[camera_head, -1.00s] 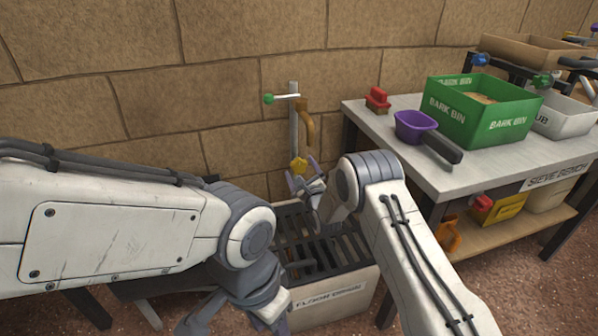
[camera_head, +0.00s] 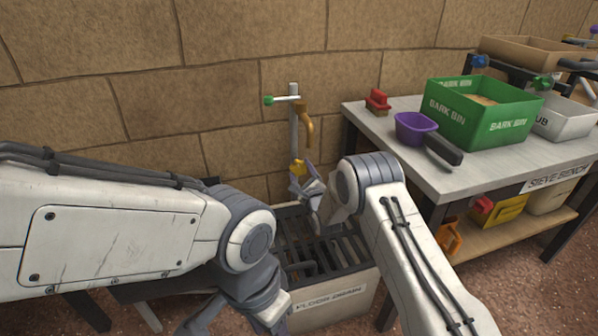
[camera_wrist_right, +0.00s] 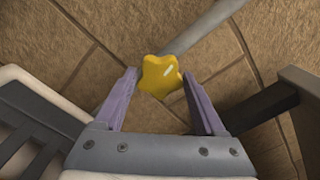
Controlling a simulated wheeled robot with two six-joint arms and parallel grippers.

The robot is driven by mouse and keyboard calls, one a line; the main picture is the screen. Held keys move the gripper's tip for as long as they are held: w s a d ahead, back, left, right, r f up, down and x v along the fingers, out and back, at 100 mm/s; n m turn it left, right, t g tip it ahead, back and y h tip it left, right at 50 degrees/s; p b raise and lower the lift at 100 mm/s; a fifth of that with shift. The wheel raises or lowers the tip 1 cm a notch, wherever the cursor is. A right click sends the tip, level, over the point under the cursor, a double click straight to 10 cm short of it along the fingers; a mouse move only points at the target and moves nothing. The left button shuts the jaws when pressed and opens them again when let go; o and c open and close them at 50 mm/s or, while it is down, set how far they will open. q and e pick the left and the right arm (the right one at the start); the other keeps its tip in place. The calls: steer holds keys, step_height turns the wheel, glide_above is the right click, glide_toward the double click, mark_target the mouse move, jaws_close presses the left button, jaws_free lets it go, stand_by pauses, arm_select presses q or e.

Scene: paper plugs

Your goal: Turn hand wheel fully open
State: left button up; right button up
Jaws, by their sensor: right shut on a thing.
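The yellow star-shaped hand wheel (camera_head: 299,167) sits low on the upright grey pipe (camera_head: 293,130) against the stone wall. In the right wrist view the wheel (camera_wrist_right: 160,75) lies between the tips of the two purple fingers. My right gripper (camera_head: 303,182) is shut on the wheel, one finger on each side. Part of the wheel is hidden by the fingers in the head view. My left gripper (camera_head: 232,318) hangs low at the bottom of the head view, away from the wheel; its fingertips are not clearly seen.
A green-tipped lever (camera_head: 283,99) and brown spout (camera_head: 306,122) top the pipe. Below is a floor drain box (camera_head: 340,300) with a dark grate. The sieve bench (camera_head: 465,180) on the right holds a purple scoop (camera_head: 412,127), a red-handled brush (camera_head: 377,103) and a green bark bin (camera_head: 508,130).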

steer(key=n, duration=1.1)
steer(key=shift+b, duration=0.3)
steer(key=n, duration=1.1)
steer(key=shift+n+b, duration=0.3)
steer(key=shift+b, duration=0.05)
steer(key=o, duration=1.4)
steer(key=shift+c, duration=0.2)
